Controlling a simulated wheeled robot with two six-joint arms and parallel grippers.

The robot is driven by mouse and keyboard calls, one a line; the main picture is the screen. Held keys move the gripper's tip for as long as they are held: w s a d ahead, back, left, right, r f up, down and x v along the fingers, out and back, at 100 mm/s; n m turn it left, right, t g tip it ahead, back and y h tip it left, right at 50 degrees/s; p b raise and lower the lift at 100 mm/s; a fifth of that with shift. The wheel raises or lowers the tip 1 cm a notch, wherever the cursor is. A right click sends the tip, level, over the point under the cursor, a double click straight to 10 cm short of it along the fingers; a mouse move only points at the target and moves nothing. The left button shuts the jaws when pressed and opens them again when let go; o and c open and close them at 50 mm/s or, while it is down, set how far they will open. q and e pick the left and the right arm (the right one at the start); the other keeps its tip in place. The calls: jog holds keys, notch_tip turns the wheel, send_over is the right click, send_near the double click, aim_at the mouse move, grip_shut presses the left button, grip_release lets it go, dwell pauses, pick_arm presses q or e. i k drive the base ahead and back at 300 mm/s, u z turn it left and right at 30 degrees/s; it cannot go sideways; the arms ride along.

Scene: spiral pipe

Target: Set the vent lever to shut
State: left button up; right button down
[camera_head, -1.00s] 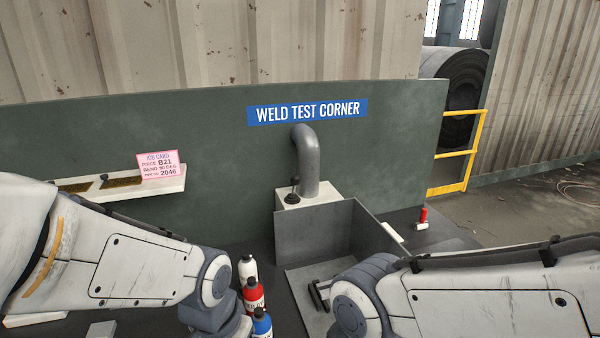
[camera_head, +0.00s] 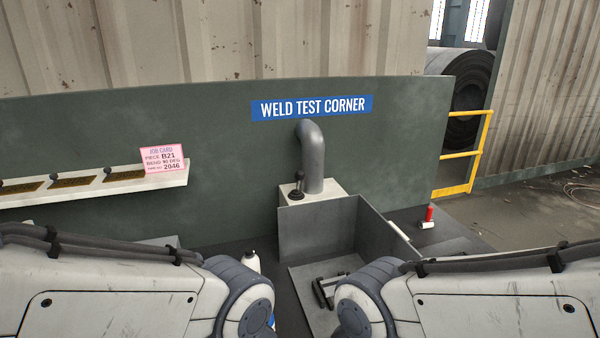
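The vent lever (camera_head: 297,187) is a short dark stick with a round knob. It stands nearly upright on a pale block (camera_head: 325,192) at the foot of a bent grey pipe (camera_head: 314,160). Both of my arms come in low from the sides. Neither gripper shows in the head view, so their fingers cannot be seen. The lever stands clear of both arms.
An open grey metal box (camera_head: 315,235) stands in front of the block with a dark fitting (camera_head: 322,292) inside. A white bottle (camera_head: 250,262) is partly hidden by my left arm. A shelf (camera_head: 85,195) with a pink job card (camera_head: 164,160) is at left. A red item (camera_head: 429,214) is at right.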

aim_at(299, 175)
jog(key=k, duration=0.5)
jog(key=z, duration=1.7)
jog(key=i, duration=1.4)
jog(key=u, duration=2.3)
